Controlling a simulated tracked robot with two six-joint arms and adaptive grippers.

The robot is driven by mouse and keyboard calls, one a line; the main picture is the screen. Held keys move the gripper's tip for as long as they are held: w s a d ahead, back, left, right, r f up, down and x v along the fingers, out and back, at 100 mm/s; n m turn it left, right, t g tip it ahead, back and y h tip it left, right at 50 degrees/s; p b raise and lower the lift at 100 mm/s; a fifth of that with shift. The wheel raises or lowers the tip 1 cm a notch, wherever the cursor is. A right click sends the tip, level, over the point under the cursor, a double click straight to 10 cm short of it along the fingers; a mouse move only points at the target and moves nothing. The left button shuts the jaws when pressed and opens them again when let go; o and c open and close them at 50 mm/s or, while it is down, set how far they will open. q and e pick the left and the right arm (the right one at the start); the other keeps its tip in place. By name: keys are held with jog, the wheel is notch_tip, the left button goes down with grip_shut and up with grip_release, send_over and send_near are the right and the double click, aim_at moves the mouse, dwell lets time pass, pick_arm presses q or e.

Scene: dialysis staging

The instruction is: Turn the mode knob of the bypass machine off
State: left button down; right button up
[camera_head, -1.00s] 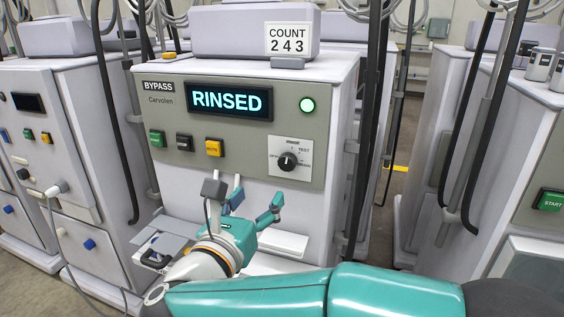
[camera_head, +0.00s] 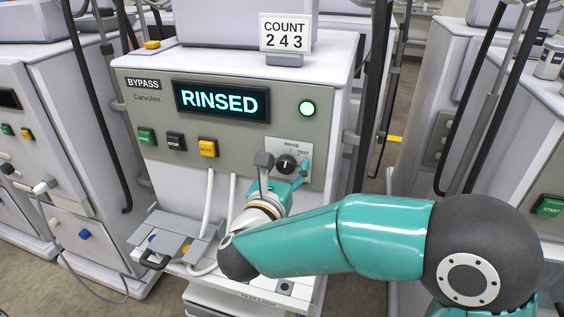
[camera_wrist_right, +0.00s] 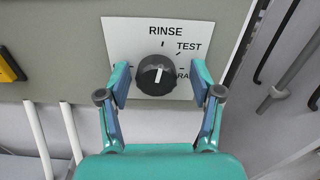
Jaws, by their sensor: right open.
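The bypass machine (camera_head: 235,110) stands in the middle, with a lit "RINSED" display. Its black mode knob (camera_head: 286,164) sits on a white label plate at the panel's lower right. In the right wrist view the knob (camera_wrist_right: 156,75) has its white mark pointing up, toward "RINSE". The label's lower words are partly hidden. My right gripper (camera_head: 285,178) is at the plate in the head view. In the right wrist view it is open (camera_wrist_right: 158,84), one finger on each side of the knob, with visible gaps and nothing held. My left gripper is not in view.
Left of the knob are a yellow button (camera_head: 208,148), a black button (camera_head: 176,142) and a green button (camera_head: 147,136). A grey tray (camera_head: 165,240) and white tubes are below. Poles and another machine (camera_head: 530,140) stand at the right.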

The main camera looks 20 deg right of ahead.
jog(key=shift+a, duration=0.1)
jog(key=shift+w+a, duration=0.1)
jog(key=c, duration=1.1)
jog(key=shift+c, duration=0.2)
